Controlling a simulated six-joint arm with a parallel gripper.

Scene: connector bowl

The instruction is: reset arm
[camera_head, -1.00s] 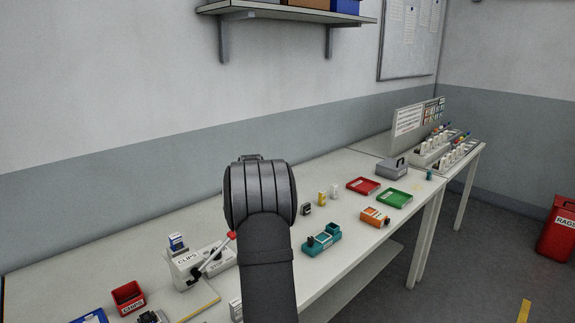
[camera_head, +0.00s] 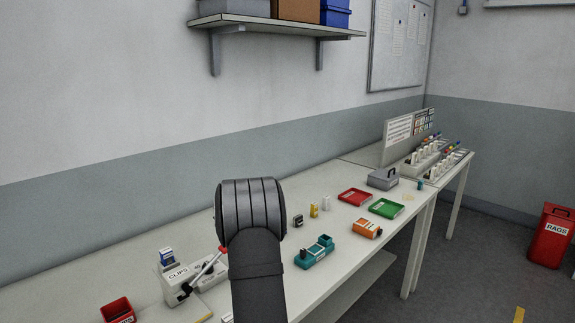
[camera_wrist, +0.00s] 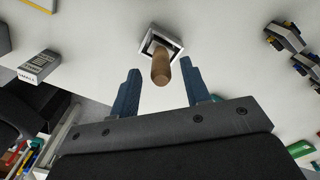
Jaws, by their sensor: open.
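In the head view my dark arm rises in front of the long white workbench (camera_head: 120,262), and the gripper's fingers are hidden there.
A clips station (camera_head: 178,282) and a red bin (camera_head: 117,310) stand at the left. A teal fixture (camera_head: 315,252), an orange fixture (camera_head: 367,229), a red tray (camera_head: 355,196) and a green tray (camera_head: 386,208) lie right of my arm. A shelf (camera_head: 270,25) hangs above.

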